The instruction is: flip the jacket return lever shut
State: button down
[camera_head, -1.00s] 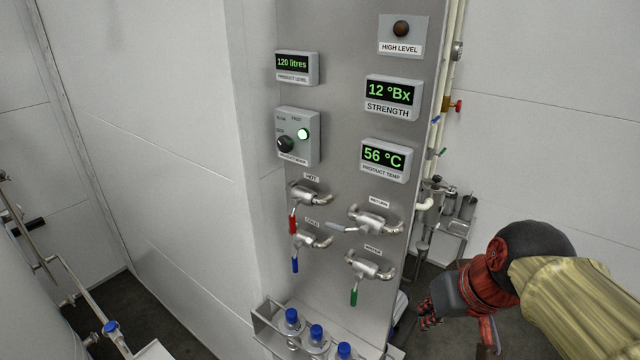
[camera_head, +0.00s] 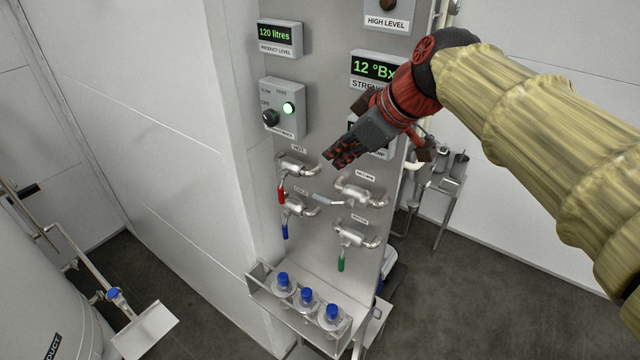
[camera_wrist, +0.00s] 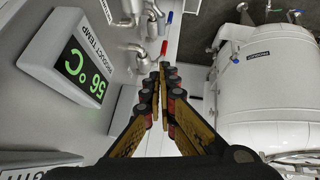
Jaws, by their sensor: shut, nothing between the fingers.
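The return valve (camera_head: 362,192) is on the grey panel, under a small label that seems to read RETURN. Its pale grey lever (camera_head: 327,200) sticks out to the left, roughly level. My gripper (camera_head: 338,155) is shut and empty, in front of the panel, above and slightly left of the return valve in the head view. It appears apart from the lever. In the wrist view my closed fingers (camera_wrist: 164,70) point toward the valve area, where a red handle (camera_wrist: 164,48) and a blue handle (camera_wrist: 170,16) show. I cannot make out the return lever there.
Beside it are the hot valve with a red handle (camera_head: 281,194), the cold valve with a blue handle (camera_head: 285,231) and a lower valve with a green handle (camera_head: 341,264), all hanging down. A rack (camera_head: 262,293) of blue-capped bottles juts out below. My arm partly covers the temperature display (camera_wrist: 75,62).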

send_over(320, 199)
notch_tip(320, 199, down, 11)
jog(key=shift+r, duration=0.15)
jog(key=shift+d+f, duration=0.1)
jog(key=shift+f, duration=0.4)
jog(key=shift+p, duration=0.65)
